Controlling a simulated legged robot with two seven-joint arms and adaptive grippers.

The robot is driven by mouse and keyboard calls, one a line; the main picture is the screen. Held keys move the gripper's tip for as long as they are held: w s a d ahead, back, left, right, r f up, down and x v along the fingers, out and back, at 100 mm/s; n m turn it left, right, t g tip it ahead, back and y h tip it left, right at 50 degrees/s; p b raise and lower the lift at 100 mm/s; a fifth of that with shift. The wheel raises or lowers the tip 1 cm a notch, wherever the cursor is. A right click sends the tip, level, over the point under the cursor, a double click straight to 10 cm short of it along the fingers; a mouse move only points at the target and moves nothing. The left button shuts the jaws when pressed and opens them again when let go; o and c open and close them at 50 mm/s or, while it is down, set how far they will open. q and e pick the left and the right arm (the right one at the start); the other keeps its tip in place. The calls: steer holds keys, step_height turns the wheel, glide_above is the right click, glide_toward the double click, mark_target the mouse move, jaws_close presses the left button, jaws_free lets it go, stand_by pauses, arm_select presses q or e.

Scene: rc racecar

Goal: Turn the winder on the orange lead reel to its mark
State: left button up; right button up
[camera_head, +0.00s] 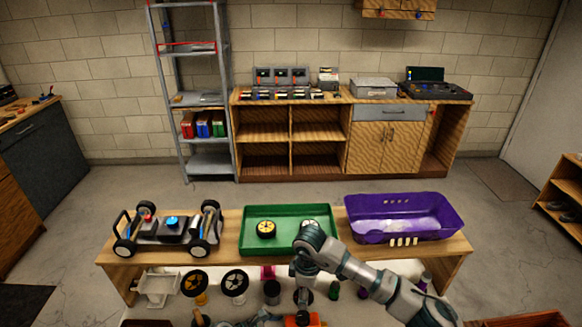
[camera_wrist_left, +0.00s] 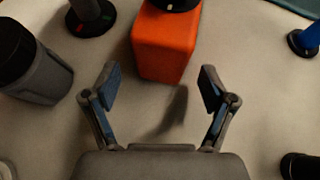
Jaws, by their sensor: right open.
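The orange lead reel (camera_wrist_left: 165,45) stands upright in the left wrist view, just ahead of my left gripper. A black round part (camera_wrist_left: 172,4) with a small pale mark sits on its top, cut off by the picture edge. My left gripper (camera_wrist_left: 158,72) is open and empty, its fingers spread apart on either side of the reel's near face. In the head view the orange reel (camera_head: 302,320) shows at the bottom edge, partly cut off. My right gripper (camera_head: 303,296) points down just above and behind it, open. The winder's exact angle is not clear.
A grey cylinder (camera_wrist_left: 35,70) and a dark round base (camera_wrist_left: 92,20) stand left of the reel; a blue post (camera_wrist_left: 308,38) stands right. Behind are a green tray (camera_head: 285,248), a purple bin (camera_head: 400,232) and a car chassis (camera_head: 170,230).

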arm_select(q)
steer(key=shift+a, duration=0.1)
steer(key=v, duration=1.1)
steer(key=shift+a+f, duration=0.1)
steer(key=shift+a, duration=0.15)
steer(key=shift+s+a+r, duration=0.1)
steer(key=shift+a+r, duration=0.05)
steer(key=shift+r, duration=0.05)
